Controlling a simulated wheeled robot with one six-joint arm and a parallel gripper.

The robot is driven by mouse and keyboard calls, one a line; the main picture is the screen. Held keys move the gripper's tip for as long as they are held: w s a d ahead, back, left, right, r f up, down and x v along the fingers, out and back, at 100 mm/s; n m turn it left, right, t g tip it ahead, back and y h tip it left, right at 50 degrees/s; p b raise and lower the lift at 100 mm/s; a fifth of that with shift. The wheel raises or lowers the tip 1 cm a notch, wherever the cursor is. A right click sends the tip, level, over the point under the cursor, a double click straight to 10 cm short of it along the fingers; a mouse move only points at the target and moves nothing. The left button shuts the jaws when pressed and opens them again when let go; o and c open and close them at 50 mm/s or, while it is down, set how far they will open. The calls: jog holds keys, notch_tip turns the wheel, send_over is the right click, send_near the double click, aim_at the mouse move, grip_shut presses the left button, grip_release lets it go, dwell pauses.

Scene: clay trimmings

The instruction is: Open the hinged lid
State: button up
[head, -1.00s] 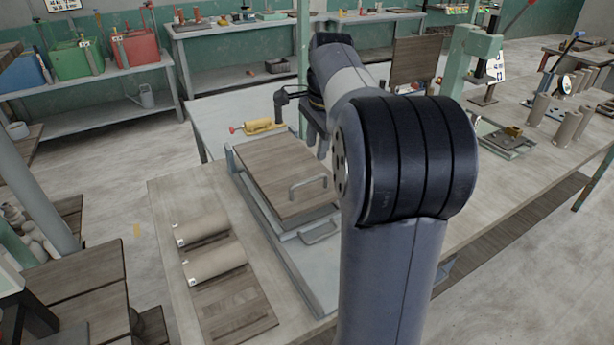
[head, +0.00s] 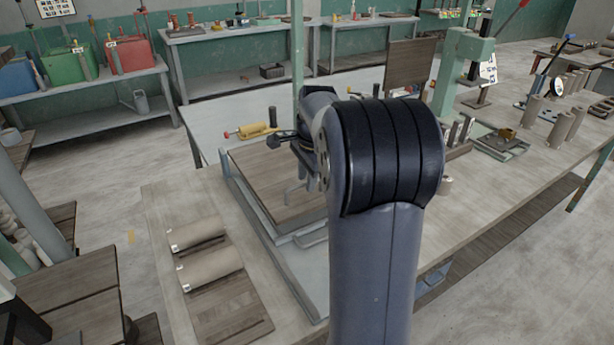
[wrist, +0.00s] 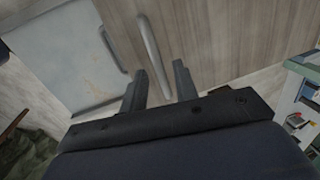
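The hinged lid (head: 265,180) is a flat wooden panel lying closed on a grey metal box (head: 262,218) on the workbench. Its handle is a grey metal bar, seen in the wrist view (wrist: 154,55). My gripper (head: 300,188) is over the lid near the handle, partly hidden by my arm in the head view. In the wrist view my gripper (wrist: 158,80) has its two fingers apart, with the handle bar lying ahead of and between them. The fingers hold nothing. I cannot tell whether they are level with the bar.
Two clay cylinders (head: 210,267) lie on a wooden board left of the box. A yellow tool (head: 255,131) lies behind the lid. A green press (head: 465,65) and several upright cylinders (head: 530,110) stand to the right.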

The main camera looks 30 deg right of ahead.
grip_shut()
jog(key=shift+r, duration=0.1)
dwell(0.3)
